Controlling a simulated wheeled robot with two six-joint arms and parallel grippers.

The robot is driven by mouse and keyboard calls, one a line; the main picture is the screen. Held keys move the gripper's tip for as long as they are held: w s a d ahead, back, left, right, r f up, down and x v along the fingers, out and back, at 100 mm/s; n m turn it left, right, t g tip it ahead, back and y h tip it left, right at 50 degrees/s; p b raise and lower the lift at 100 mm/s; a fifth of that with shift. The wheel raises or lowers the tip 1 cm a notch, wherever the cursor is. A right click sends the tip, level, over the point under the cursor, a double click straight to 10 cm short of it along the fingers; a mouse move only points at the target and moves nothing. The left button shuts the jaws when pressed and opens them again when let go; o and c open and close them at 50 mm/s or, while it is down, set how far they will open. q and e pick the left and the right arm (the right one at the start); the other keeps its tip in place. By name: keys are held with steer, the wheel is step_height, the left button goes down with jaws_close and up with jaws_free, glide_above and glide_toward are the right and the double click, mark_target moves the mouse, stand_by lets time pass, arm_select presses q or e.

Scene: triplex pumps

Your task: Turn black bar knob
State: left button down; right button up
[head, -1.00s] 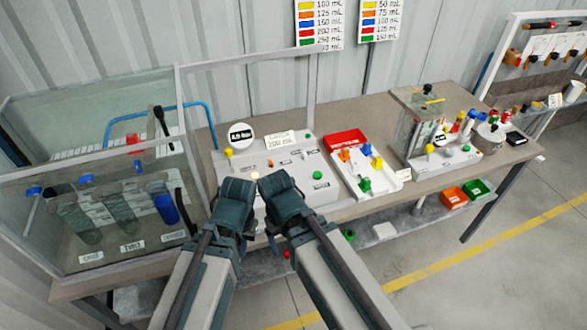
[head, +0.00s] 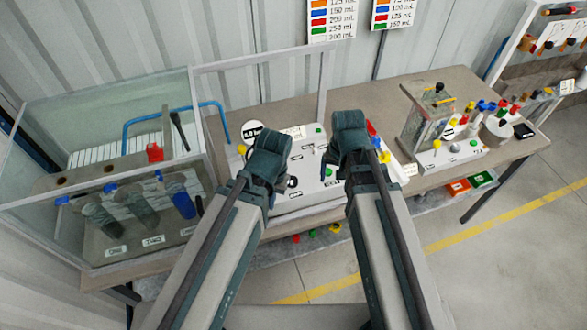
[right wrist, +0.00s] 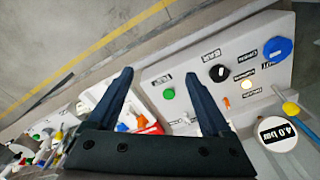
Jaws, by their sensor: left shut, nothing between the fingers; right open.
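The black bar knob (right wrist: 217,73) sits on the white control panel (right wrist: 245,70) beside a BAR label in the right wrist view. In the head view the knob (head: 292,182) shows just right of my left gripper (head: 268,150), which is shut and empty. My right gripper (head: 348,130) is above the panel's right side. In the right wrist view my right gripper (right wrist: 157,76) is open, with its fingers apart and nothing between them. The knob is outside these fingers, to the right of the right-hand one. Contact between the left gripper and the knob cannot be made out.
A green TEST button (right wrist: 168,94) and a large blue knob (right wrist: 278,48) are on the panel. A 4.0 bar dial (right wrist: 285,133) is at its edge. A clear tank (head: 100,150) stands left. A small clear-walled unit (head: 428,115) stands right on the table.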

steer(key=w+a+r+m, duration=0.2)
steer(key=w+a+m, duration=0.1)
steer(key=w+m, duration=0.15)
steer(key=m, duration=1.1)
glide_above(292, 180)
arm_select(q)
steer(key=shift+r+p, duration=0.4)
steer(key=shift+r, duration=0.35)
arm_select(e)
steer(key=shift+f+g, duration=0.25)
steer(key=shift+g, duration=0.05)
step_height(292, 180, down, 14)
steer(key=b, duration=1.4)
arm_select(q)
step_height(292, 180, down, 14)
arm_select(e)
steer(key=shift+r, duration=0.1)
arm_select(q)
steer(key=shift+r, duration=0.15)
arm_select(e)
jaws_close()
